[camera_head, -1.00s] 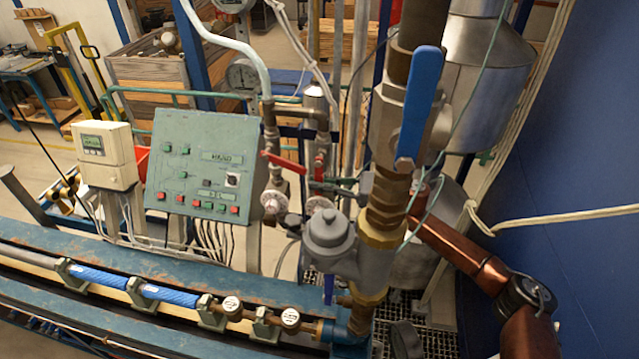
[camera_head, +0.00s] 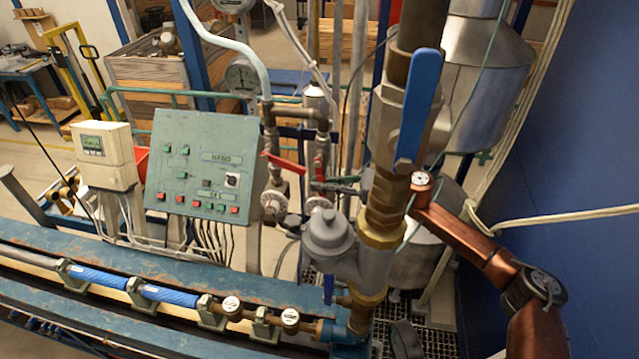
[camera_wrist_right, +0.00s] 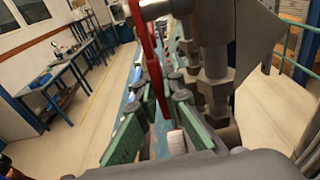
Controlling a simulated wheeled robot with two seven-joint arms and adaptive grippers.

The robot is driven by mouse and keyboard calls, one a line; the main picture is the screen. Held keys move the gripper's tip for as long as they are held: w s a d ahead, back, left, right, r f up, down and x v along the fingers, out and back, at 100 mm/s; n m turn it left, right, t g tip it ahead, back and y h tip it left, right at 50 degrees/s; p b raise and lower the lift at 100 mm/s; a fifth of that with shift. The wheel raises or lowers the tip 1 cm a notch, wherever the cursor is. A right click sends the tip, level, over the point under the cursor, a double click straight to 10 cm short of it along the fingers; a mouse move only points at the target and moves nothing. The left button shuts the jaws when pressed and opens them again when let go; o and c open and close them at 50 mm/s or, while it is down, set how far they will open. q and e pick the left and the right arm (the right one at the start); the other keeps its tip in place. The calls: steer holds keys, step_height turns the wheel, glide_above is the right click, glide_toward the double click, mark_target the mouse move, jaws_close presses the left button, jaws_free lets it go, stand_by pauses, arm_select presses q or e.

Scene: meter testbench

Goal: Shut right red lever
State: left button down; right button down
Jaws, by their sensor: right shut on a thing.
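The right red lever (camera_head: 319,168) stands roughly upright on the right pipe, beside the pale round fitting below it. In the right wrist view the red lever (camera_wrist_right: 151,62) runs down between the green-padded fingers. My right gripper (camera_head: 335,185) reaches in from behind the thick vertical pipe and is shut on this lever; it also shows in the wrist view (camera_wrist_right: 160,100). The left red lever (camera_head: 284,162) sticks out at a slant from the pipe to the left. The thick pipe and its valve hide part of my right wrist. My left gripper is not in view.
The thick pipe with a blue-handled valve (camera_head: 417,105) stands just in front of my right forearm. A green control panel (camera_head: 205,165) is to the left of the levers. A pale rope (camera_head: 560,217) and a blue wall (camera_head: 570,120) lie at the right.

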steer(key=shift+s+d+r+g+h+p, duration=0.1)
steer(key=shift+d+r+g+h+p, duration=0.15)
steer(key=shift+d+h+p, duration=0.45)
steer(key=shift+s+d+r+g+h+p, duration=0.15)
steer(key=shift+d+h, duration=0.3)
steer(key=shift+h, duration=0.65)
steer(key=shift+s+d+r+g+h+p, duration=0.1)
steer(key=shift+d+r+g+h+p, duration=0.15)
steer(key=shift+d+h+p, duration=0.5)
steer(key=shift+a+h, duration=0.2)
steer(key=shift+h, duration=0.05)
steer(key=c, duration=2)
jaws_free()
steer(key=shift+c, duration=0.2)
steer(key=v, duration=1.2)
steer(key=shift+s, duration=0.1)
